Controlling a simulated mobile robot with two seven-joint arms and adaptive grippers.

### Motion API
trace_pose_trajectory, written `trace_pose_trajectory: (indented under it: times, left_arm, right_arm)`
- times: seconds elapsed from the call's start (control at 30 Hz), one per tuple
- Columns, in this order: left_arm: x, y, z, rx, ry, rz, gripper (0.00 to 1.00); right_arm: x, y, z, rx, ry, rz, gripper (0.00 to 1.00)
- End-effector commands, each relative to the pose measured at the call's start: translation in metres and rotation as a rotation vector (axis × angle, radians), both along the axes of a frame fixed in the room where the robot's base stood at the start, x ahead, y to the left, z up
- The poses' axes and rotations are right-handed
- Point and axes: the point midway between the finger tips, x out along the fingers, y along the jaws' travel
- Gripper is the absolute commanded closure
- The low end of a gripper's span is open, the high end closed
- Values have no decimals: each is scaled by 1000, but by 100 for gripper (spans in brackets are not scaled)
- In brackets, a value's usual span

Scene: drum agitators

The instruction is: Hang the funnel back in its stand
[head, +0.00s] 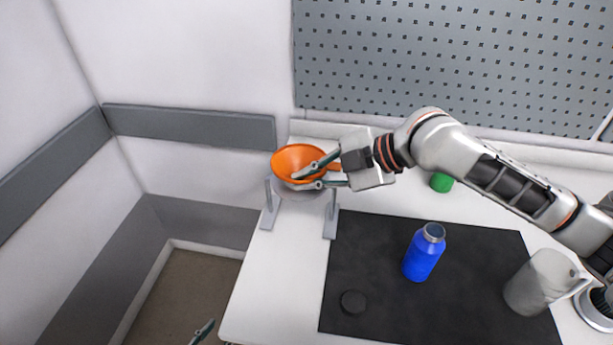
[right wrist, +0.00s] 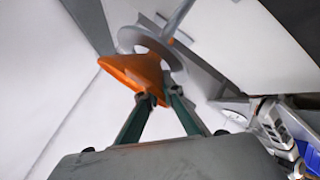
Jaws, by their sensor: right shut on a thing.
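The orange funnel (head: 296,158) is at the back left of the table, wide mouth up, at the grey stand (head: 331,217). The stand's ring shows around the funnel in the right wrist view (right wrist: 177,55); I cannot tell whether the funnel rests on it. My right gripper (head: 318,175) reaches in from the right and is shut on the funnel's edge or tab. Its fingers meet the orange part in the right wrist view (right wrist: 155,100). Only a tip of my left gripper (head: 203,332) shows at the bottom edge of the head view; its jaws are hidden.
A black mat (head: 385,235) covers the table's middle. On it are a blue bottle (head: 422,256), a black lid (head: 353,302) and a grey jug (head: 538,283). A green object (head: 441,182) lies behind the mat. A pegboard wall (head: 450,60) stands behind. The table's left edge is close to the stand.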

Motion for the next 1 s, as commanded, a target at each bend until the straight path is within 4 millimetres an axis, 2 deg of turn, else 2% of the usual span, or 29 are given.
trace_pose_trajectory:
  times: [0.23, 0.3, 0.33, 0.6, 0.7, 1.0]
  left_arm:
    - [0, 0, 4, 0, 1, 0, 65]
    - [0, 0, 3, 0, 1, 0, 65]
    - [0, 0, 3, 0, 1, 0, 65]
    - [0, 0, 3, 1, 0, 1, 65]
    - [0, 0, 3, 1, 0, 1, 65]
    - [0, 1, 3, 1, 0, 1, 65]
  right_arm:
    - [0, 0, -3, -1, 1, 1, 100]
    - [0, 0, -4, -1, 1, 1, 78]
    - [0, 0, -4, -1, 1, 1, 74]
    - [-1, 0, -5, -3, 2, 1, 74]
    - [-1, 0, -5, -2, 2, 0, 61]
    - [-1, 0, -5, -3, 3, 1, 61]
